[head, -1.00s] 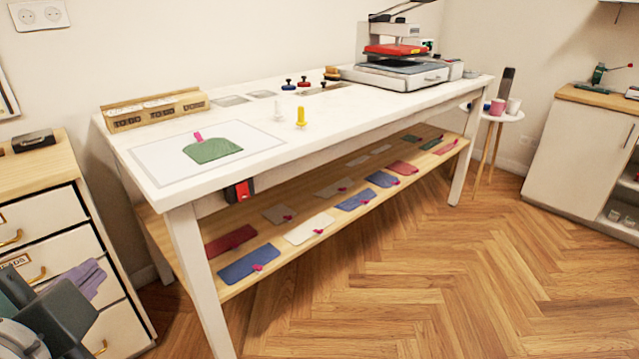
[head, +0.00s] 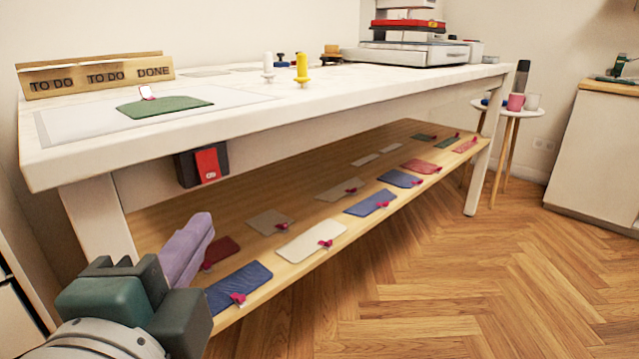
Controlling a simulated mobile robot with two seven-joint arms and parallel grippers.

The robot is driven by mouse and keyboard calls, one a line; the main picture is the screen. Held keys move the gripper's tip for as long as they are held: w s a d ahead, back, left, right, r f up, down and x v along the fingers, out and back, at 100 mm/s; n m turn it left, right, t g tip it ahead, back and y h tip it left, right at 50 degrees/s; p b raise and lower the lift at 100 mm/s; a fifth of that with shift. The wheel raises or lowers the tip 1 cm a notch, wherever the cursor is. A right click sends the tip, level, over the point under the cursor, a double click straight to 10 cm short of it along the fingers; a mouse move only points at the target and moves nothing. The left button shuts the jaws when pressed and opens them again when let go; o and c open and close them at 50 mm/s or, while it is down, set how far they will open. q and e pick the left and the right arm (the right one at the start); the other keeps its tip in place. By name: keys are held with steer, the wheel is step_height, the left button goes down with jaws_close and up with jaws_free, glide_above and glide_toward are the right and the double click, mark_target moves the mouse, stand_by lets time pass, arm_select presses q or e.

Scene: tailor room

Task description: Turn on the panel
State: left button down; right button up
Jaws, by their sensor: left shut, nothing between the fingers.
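The panel (head: 188,168) is a dark box with a red switch (head: 207,165), fixed under the front edge of the white table (head: 150,140) near its left end. My left gripper (head: 200,228) comes in from the lower left, with lavender fingers together and empty. It is in front of the table, below the panel in the picture and apart from it. My right gripper does not show.
A lower wooden shelf (head: 290,205) holds several fabric pieces with pink tags. On the tabletop are a green fabric piece (head: 165,106), a TO DO/DONE holder (head: 95,75), a yellow spool (head: 302,68) and a press (head: 410,45).

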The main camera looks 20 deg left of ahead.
arm_select(q)
steer(key=shift+s, duration=0.15)
glide_toward(216, 177)
steer(key=w+d, duration=0.2)
steer(key=w, duration=0.3)
steer(key=shift+w+a+f+b, duration=0.15)
steer(key=shift+w+a, duration=0.1)
steer(key=shift+a, duration=0.75)
steer(key=shift+w+a+f+b, duration=0.1)
steer(key=shift+w+a+b, duration=0.1)
steer(key=shift+a, duration=0.75)
steer(key=shift+w+a+f+b, duration=0.1)
steer(key=shift+a+f+b, duration=0.2)
steer(key=shift+b, duration=0.9)
steer(key=shift+r+t+p, duration=0.25)
steer(key=shift+t+p, duration=0.05)
steer(key=shift+p, duration=0.05)
